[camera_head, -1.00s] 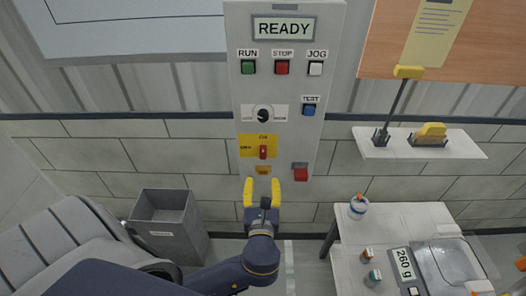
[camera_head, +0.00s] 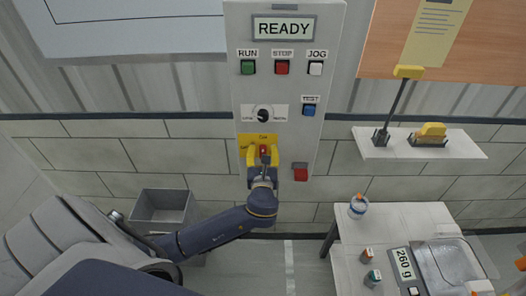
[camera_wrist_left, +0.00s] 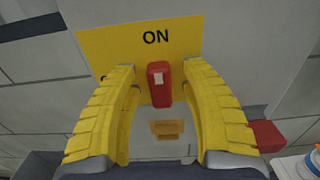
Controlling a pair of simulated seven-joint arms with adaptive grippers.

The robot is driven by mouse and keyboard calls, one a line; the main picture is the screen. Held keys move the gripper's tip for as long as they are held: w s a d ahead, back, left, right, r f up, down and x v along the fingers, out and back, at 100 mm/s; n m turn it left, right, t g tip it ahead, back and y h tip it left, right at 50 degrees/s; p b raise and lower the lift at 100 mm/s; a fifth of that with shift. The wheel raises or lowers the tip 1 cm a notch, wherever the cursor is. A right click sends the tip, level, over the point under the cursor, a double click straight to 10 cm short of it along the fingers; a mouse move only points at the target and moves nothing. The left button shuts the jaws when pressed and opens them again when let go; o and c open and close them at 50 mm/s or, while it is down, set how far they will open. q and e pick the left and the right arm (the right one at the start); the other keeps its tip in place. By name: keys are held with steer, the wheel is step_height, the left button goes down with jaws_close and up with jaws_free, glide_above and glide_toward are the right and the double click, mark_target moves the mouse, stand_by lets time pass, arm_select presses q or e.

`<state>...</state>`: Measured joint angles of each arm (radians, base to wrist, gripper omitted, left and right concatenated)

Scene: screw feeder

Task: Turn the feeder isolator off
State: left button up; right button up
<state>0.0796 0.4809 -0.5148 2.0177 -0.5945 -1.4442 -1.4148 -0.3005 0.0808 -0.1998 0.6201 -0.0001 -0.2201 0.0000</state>
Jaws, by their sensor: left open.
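The feeder isolator is a red handle (camera_wrist_left: 159,84) on a yellow plate (camera_wrist_left: 105,42) marked ON at the top. It stands upright, pointing to ON. In the head view the red handle (camera_head: 263,150) shows low on the grey control panel. My left gripper (camera_head: 263,146) is in front of the plate with its yellow fingers open, one on each side of the handle. In the left wrist view the left gripper (camera_wrist_left: 159,75) shows a gap between each fingertip and the handle. The OFF mark at the left is mostly hidden by a finger. My right gripper is not in view.
The panel has a READY display (camera_head: 283,28), RUN, STOP and JOG buttons, a blue TEST button (camera_head: 309,110), a black knob (camera_head: 263,115) and a red block (camera_head: 300,173) close at the right. A table (camera_head: 411,217) with a scale stands lower right.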

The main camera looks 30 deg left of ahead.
arm_select(q)
steer(key=shift+w+a, duration=0.1)
steer(key=shift+w, duration=0.1)
steer(key=shift+o, duration=0.3)
jaws_close()
